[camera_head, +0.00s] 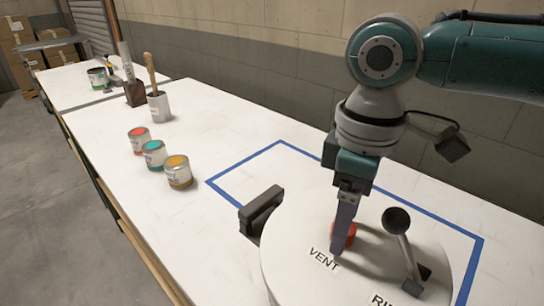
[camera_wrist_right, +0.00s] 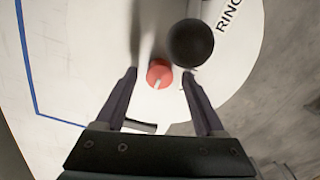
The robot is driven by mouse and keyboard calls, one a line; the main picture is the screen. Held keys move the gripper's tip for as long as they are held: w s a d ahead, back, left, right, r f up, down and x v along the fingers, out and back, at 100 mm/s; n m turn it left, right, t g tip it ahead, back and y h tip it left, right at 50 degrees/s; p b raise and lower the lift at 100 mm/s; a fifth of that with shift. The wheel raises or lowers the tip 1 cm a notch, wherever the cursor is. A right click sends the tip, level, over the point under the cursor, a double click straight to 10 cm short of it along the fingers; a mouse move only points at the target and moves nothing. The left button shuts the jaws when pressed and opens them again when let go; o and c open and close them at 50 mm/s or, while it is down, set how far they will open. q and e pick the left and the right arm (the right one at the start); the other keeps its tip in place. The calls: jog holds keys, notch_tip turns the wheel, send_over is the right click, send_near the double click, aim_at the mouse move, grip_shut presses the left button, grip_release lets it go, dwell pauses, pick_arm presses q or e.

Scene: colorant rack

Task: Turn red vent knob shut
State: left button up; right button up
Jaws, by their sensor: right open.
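The red vent knob (camera_head: 349,236) stands on the round white lid (camera_head: 290,262) beside the word VENT, partly hidden behind my right gripper (camera_head: 343,240) in the head view. In the right wrist view the red knob (camera_wrist_right: 159,73), with a pale mark on it, shows between and just beyond the two fingertips. My right gripper (camera_wrist_right: 160,72) is open and points down at the knob, with a gap on each side. I cannot tell whether the fingertips reach down to the knob's sides. My left gripper is not in view.
A lever with a black ball (camera_head: 397,220) stands right of the knob; the ball (camera_wrist_right: 190,43) is close to one finger. A black handle (camera_head: 262,211) is at the lid's left. Blue tape (camera_head: 230,175) surrounds the area. Paint cans (camera_head: 154,154) stand farther left.

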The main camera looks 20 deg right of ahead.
jog(key=shift+f, duration=0.15)
grip_shut()
dwell(0.5)
